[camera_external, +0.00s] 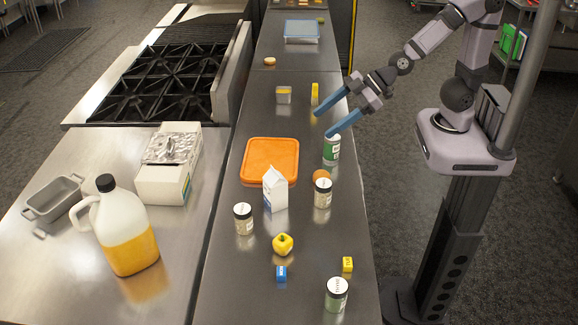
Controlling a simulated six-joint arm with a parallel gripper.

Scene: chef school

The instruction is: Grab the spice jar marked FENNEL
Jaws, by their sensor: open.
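Several spice jars stand upright on the steel counter, and their labels are too small to read, so I cannot tell which one is FENNEL. A green-and-white jar (331,149) stands nearest my gripper. A jar with a green body (336,296) is at the near end. My gripper (321,124) has its blue fingers spread and empty, pointing left, just above and behind the green-and-white jar in the picture.
A milk carton (274,190), an orange (321,177) and an orange-lidded container (262,158) crowd the jars. An oil jug (124,230) stands on the left counter.

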